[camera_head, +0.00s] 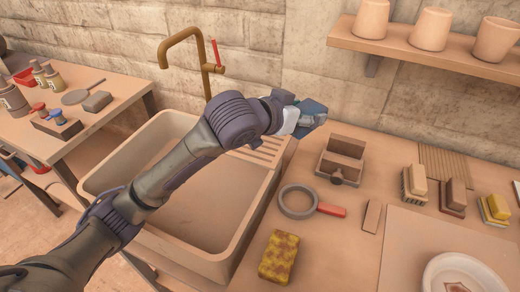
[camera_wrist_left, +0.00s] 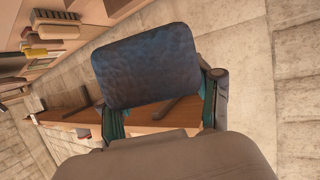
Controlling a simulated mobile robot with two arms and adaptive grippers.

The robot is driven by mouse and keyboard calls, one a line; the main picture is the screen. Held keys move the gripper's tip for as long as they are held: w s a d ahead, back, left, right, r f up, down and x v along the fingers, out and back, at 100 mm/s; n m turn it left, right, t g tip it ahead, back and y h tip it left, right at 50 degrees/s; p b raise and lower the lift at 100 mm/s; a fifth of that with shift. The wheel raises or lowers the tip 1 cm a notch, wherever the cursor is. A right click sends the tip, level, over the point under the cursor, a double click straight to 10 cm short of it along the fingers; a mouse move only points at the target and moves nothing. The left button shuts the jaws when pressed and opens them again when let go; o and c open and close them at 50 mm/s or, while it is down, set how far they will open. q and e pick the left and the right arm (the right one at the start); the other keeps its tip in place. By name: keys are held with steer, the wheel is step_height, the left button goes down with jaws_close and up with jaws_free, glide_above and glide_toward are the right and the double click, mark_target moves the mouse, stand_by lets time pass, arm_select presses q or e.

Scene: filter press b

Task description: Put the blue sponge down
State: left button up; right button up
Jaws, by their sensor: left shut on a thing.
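My left gripper (camera_head: 303,118) is raised above the back right corner of the sink, close to the brick wall. It is shut on the blue sponge (camera_head: 316,107), which sticks out past the fingertips. In the left wrist view the sponge (camera_wrist_left: 147,66) is a dark blue, rounded block between the two fingers, clear of any surface. My arm hides part of the sink. My right gripper is not in view.
The sink (camera_head: 215,235) lies below my arm. A shelf (camera_head: 390,47) with pots hangs above.

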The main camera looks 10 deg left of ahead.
arm_select(q)
steer(key=w+a+f, duration=0.1)
steer(key=a+f, duration=0.1)
steer(key=a, duration=0.1)
steer(key=w+a+f, duration=0.1)
steer(key=a+f, duration=0.1)
steer(key=a, duration=0.2)
steer(key=w+a+f, duration=0.1)
steer(key=a+f, duration=0.1)
steer(key=a, duration=0.1)
steer(key=shift+w+a+f+p, duration=0.25)
steer(key=shift+w+p, duration=0.05)
steer(key=shift+a+f, duration=0.1)
steer(key=shift+f, duration=2)
steer(key=shift+f, duration=0.15)
steer(key=o, duration=1)
